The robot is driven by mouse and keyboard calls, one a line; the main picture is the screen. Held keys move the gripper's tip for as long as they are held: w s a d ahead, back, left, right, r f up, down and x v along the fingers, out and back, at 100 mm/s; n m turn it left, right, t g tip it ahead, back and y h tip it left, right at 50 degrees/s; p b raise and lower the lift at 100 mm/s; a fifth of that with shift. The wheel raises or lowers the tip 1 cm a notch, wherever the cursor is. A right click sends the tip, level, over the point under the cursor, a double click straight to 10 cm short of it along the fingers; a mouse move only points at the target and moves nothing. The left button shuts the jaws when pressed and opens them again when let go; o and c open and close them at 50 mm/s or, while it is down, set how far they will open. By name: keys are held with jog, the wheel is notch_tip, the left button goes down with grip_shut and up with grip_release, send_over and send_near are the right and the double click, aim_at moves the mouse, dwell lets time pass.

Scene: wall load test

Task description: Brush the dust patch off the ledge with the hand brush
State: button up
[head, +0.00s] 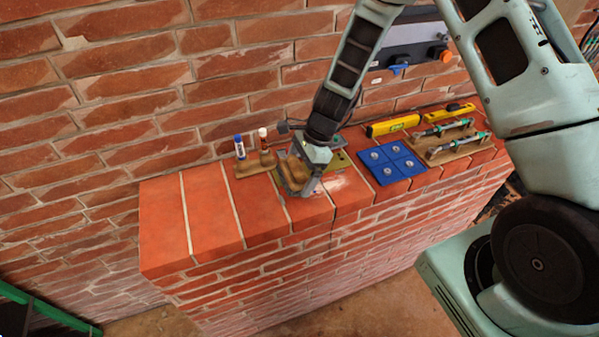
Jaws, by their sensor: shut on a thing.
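The brick ledge (210,209) runs along the wall, with its left part bare. My gripper (298,184) is low over the middle of the ledge, shut on the hand brush (297,168), a tan wooden piece that shows between the fingers. The brush's bristles are hidden, and I cannot tell whether they touch the ledge. A pale dust patch (345,187) lies on the brick just right of my gripper. My gripper may hide part of the patch.
A wooden holder (254,170) with two small bottles stands left of my gripper. An olive plate (341,161) lies behind it. To the right are a blue panel with several round discs (390,162), a wooden tray with tools (440,154) and a yellow level (392,126).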

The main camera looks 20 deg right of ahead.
aim_at(299, 164)
jog(key=shift+r, duration=0.35)
notch_tip(299, 164, up, 3)
jog(key=p, duration=0.2)
jog(key=shift+p, duration=0.35)
jog(key=shift+f, duration=0.1)
jog(key=shift+d, duration=0.1)
